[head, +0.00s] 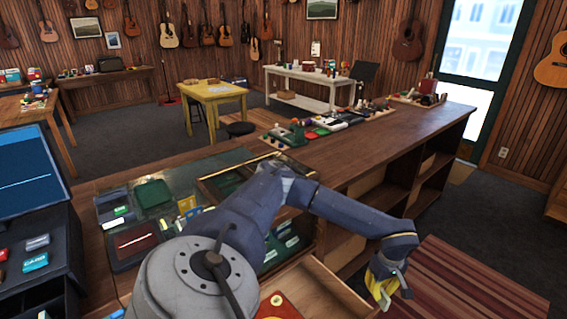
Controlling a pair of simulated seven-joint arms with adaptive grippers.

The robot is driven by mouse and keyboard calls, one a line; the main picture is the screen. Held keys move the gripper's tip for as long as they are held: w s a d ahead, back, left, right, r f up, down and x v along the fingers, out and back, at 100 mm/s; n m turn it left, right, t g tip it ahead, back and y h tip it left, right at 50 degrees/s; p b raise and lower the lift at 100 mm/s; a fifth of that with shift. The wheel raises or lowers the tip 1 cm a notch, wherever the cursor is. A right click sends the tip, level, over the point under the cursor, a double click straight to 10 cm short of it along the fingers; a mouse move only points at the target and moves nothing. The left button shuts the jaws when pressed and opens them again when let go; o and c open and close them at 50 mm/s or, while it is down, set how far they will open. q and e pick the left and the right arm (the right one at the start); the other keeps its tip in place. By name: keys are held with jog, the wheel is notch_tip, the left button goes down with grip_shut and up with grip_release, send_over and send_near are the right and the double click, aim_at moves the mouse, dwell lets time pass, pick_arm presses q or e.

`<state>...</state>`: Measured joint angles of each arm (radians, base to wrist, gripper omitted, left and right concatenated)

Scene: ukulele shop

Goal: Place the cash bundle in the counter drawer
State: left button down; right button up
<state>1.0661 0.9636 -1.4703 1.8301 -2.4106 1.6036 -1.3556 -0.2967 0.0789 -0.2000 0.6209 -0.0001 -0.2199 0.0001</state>
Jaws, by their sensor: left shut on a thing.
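The counter drawer (325,283) is pulled open at the bottom centre, and its pale wooden inside shows. A red item with a yellow spot (278,304) shows in or over its near part, cut off by the frame. My left gripper (384,291) points down at the drawer's outer front edge. Its yellow fingers are shut on what appears to be the drawer's front handle, which the fingers and drawer front hide. I cannot pick out the cash bundle for certain. My right gripper is not in view.
A dark screen (25,170) and a card terminal area are at far left. Several small goods line the counter's back edge. A striped rug (455,285) lies on the right.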

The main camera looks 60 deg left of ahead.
pick_arm(q)
jog(key=s+a+f+n, duration=0.5)
jog(key=s+a+f, duration=0.35)
jog(key=f, duration=2.35)
jog(key=shift+w+a, duration=0.1)
jog(key=shift+a, duration=0.1)
jog(key=c, duration=1.9)
grip_release()
jog(key=shift+f, duration=0.1)
jog(key=o, duration=0.3)
jog(key=shift+o, duration=0.2)
notch_tip(320, 180, up, 12)
jog(key=shift+r, duration=0.2)
